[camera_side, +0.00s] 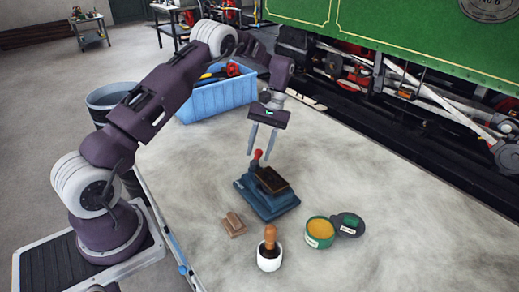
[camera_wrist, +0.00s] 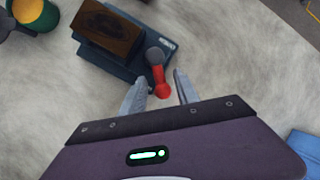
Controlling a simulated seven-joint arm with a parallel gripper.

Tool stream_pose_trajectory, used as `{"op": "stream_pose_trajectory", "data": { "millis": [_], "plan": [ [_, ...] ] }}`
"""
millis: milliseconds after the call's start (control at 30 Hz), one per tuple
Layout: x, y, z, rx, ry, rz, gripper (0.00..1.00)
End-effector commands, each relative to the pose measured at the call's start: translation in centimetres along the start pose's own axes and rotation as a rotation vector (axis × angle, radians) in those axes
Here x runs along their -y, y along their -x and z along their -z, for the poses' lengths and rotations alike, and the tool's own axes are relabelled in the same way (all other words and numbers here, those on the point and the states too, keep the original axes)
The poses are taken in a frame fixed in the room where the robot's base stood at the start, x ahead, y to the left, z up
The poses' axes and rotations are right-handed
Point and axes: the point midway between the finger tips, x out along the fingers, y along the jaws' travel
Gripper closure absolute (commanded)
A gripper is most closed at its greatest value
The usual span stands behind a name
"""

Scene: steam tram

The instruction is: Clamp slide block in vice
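A blue vice (camera_side: 262,203) stands on the pale worktop below my gripper; its base shows in the wrist view (camera_wrist: 160,33). A dark brown block (camera_side: 271,179), likely the slide block, sits at the vice's top; it also shows in the wrist view (camera_wrist: 107,28). I cannot tell whether the jaws grip it. The vice handle has a red grip (camera_side: 257,155), which also shows in the wrist view (camera_wrist: 161,82). My gripper (camera_side: 260,154) is open, above the vice at its handle side. In the wrist view the red grip appears between the fingers; contact cannot be told.
A small brown stepped piece (camera_side: 233,224) lies left of the vice. A white pot (camera_side: 269,262) with a wooden-handled tool stands in front. A blue crate (camera_side: 218,100) stands behind.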

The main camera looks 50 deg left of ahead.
Motion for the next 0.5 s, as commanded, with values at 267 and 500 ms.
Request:
{"op": "stream_pose_trajectory", "data": {
  "millis": [267,500],
  "plan": [
    [-0.1,0.7,-0.1,0.003,-0.001,-0.002,0.63],
    [-0.1,5.5,0.1,-0.002,0.0,-0.001,0.63]
  ]
}}
